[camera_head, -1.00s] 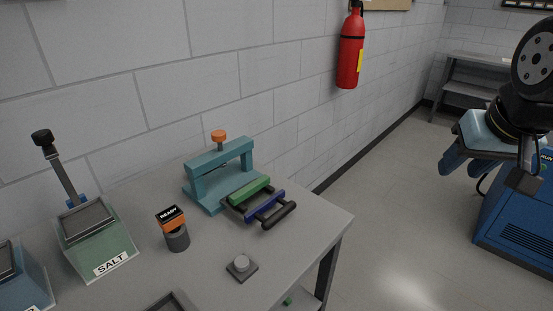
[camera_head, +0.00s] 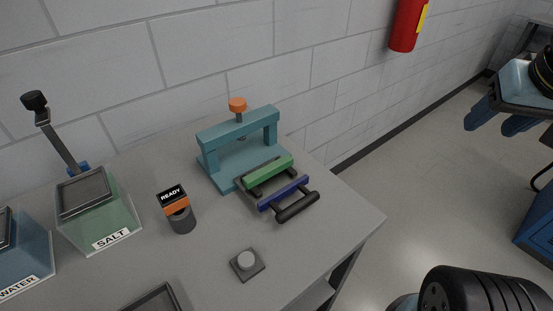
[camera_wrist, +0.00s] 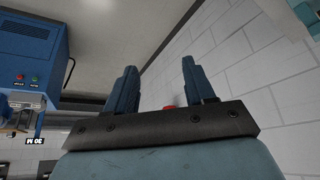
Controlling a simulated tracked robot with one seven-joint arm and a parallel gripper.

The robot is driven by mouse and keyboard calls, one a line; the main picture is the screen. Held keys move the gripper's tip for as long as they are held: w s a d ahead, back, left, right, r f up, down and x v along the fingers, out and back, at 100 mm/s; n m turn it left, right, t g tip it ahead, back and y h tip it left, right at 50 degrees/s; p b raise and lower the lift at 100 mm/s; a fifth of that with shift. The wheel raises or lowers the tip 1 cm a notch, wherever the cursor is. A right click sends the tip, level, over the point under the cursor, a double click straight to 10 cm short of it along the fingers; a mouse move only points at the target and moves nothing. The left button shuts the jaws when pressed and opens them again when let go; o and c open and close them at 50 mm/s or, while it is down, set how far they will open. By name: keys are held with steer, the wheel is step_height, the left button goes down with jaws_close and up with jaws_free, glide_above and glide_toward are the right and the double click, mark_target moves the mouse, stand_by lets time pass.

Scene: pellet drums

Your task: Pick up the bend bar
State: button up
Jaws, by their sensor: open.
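A small rack near the table's right end in the head view holds a green bar (camera_head: 268,171), a blue bar (camera_head: 283,193) and a dark grey bar (camera_head: 297,207), side by side. No label shows which one is the bend bar. The rack sits in front of a teal press frame (camera_head: 216,142) with an orange knob (camera_head: 237,105). My gripper (camera_head: 494,121) is at the right edge of the head view, away from the table. In the wrist view its two blue fingers (camera_wrist: 158,68) are apart with nothing between them.
A wall stands behind. A fire extinguisher (camera_head: 407,24) hangs on it.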

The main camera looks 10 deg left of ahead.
steer(key=shift+o, duration=0.4)
steer(key=shift+w+a+f, duration=0.1)
steer(key=shift+w+a, duration=0.1)
steer(key=shift+a, duration=0.05)
steer(key=w+a+f+n+g+h, duration=0.1)
steer(key=w+a+f+n+g, duration=0.1)
steer(key=a+n, duration=0.3)
steer(key=w+a+f+n+g+h, duration=0.1)
steer(key=w+a+f+n, duration=0.1)
steer(key=a+n, duration=0.25)
steer(key=n+t+h, duration=0.4)
steer(key=n+t, duration=0.4)
steer(key=n, duration=1.3)
glide_toward(267, 169)
steer(key=x, duration=0.3)
steer(key=shift+w+f, duration=0.15)
steer(key=shift+f, duration=0.2)
steer(key=shift+x, duration=2.75)
steer(key=shift+d+r, duration=0.1)
steer(key=shift+r, duration=0.1)
